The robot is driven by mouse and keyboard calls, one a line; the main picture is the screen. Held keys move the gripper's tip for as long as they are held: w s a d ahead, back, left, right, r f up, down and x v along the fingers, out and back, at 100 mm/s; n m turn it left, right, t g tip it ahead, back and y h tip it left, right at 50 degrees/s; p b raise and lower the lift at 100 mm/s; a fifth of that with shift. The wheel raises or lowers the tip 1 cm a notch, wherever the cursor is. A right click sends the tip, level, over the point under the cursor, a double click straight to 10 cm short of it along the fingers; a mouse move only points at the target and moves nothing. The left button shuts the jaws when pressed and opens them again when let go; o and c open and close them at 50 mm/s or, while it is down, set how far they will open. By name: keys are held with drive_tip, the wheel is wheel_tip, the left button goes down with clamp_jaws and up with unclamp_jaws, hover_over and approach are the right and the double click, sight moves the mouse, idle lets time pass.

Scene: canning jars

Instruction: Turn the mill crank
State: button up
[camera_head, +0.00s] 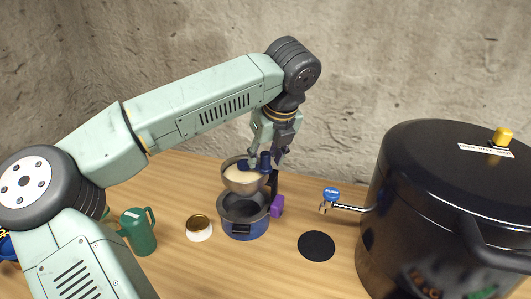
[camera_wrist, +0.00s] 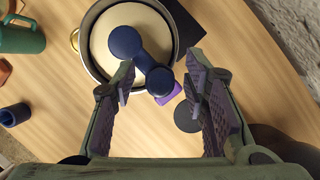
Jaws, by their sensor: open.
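In the head view the crank (camera_head: 264,162) is partly hidden by my gripper (camera_head: 267,152). My gripper (camera_wrist: 160,82) is open.
A large black canner (camera_head: 400,200) with a blue-handled spigot (camera_head: 331,194) stands at the right. A black disc (camera_head: 316,246) lies before it. A purple item (camera_head: 277,206) is beside the pot. A gold-lidded jar (camera_head: 199,230) and green mug (camera_head: 138,232) stand left.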

drive_tip(key=shift+c, duration=0.5)
clamp_jaws()
drive_tip(key=m+b, duration=0.1)
drive_tip(key=s+m+b, duration=0.1)
drive_tip(key=b, duration=0.1)
drive_tip(key=shift+a+f+h, duration=0.2)
drive_tip(key=shift+a+h, duration=0.1)
drive_tip(key=shift+h, duration=0.1)
drive_tip(key=m+b, duration=0.1)
drive_tip(key=s+a+m+h+b, duration=0.1)
drive_tip(key=m, duration=0.3)
drive_tip(key=shift+s+a+r+t+h+b, duration=0.1)
drive_tip(key=shift+s+a+t+h+b, duration=0.1)
drive_tip(key=shift+s+t+h+b, duration=0.15)
drive_tip(key=m, duration=0.1)
drive_tip(key=a+m+h, duration=0.1)
drive_tip(key=shift+s+r+m, duration=0.1)
drive_tip(key=shift+s+m, duration=0.15)
drive_tip(key=shift+m, duration=0.05)
drive_tip(key=m, duration=0.1)
drive_tip(key=a+m+g+h, duration=0.1)
drive_tip(key=shift+s+a+m, duration=0.1)
drive_tip(key=shift+s+m, duration=0.05)
drive_tip(key=shift+m, duration=0.25)
drive_tip(key=shift+a+m+g+h+p, duration=0.4)
drive_tip(key=shift+a+m, duration=0.15)
drive_tip(key=shift+m, duration=0.7)
drive_tip(key=shift+a+m+g+h+p, duration=0.3)
drive_tip(key=shift+a+m, duration=0.2)
drive_tip(key=shift+m, duration=0.75)
